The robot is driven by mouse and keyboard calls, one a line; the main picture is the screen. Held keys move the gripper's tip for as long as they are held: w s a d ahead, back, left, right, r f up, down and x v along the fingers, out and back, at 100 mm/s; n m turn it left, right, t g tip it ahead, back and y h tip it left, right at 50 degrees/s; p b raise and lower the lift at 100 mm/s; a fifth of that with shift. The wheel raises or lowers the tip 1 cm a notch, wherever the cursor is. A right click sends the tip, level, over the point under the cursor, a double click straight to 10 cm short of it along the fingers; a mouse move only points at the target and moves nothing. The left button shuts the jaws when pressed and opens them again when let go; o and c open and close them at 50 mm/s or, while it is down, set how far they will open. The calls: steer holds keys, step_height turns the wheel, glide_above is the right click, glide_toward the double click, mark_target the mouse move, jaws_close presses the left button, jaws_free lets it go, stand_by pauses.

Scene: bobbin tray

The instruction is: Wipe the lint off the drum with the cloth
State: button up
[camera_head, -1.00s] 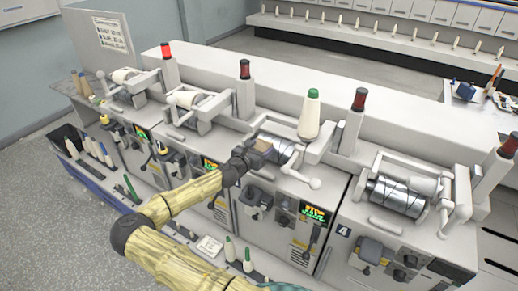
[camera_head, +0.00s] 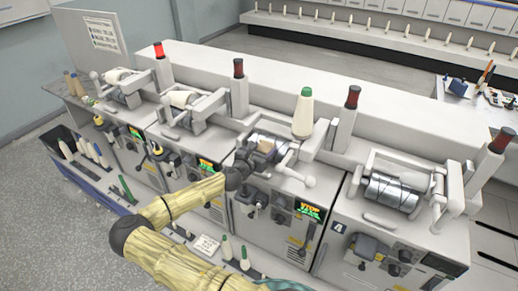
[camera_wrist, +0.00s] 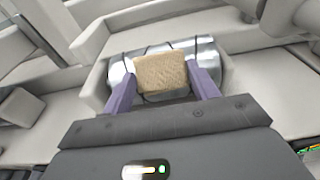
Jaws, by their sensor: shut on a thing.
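My gripper (camera_wrist: 163,92) is shut on a folded tan cloth (camera_wrist: 160,73), one purple finger at each side of it. In the wrist view the cloth lies over the front of the shiny metal drum (camera_wrist: 205,48), and it seems to touch it. Dark lines cross the drum's surface; I cannot make out lint on it. In the head view the cloth (camera_head: 266,146) is a small tan patch at the same drum (camera_head: 284,148), third unit from the left. My gripper (camera_head: 255,151) is partly hidden by my own wrist there.
A white cone with a green top (camera_head: 304,113) stands on the machine just behind the drum. A white crank arm with a round knob (camera_head: 309,181) is right of it. Another unit with a metal drum (camera_head: 390,190) stands farther right. The aisle floor (camera_head: 30,190) at left is clear.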

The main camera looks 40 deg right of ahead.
steer(key=shift+s, duration=0.1)
steer(key=shift+s+d, duration=0.35)
steer(key=shift+s, duration=0.45)
steer(key=shift+s+d+p, duration=0.3)
steer(key=shift+s+d, duration=0.1)
steer(key=shift+s, duration=0.4)
steer(key=s+a+r+p, duration=0.2)
steer(key=a+r+p, duration=0.2)
steer(key=a, duration=0.1)
steer(key=shift+r, duration=0.25)
stand_by(0.4)
stand_by(0.3)
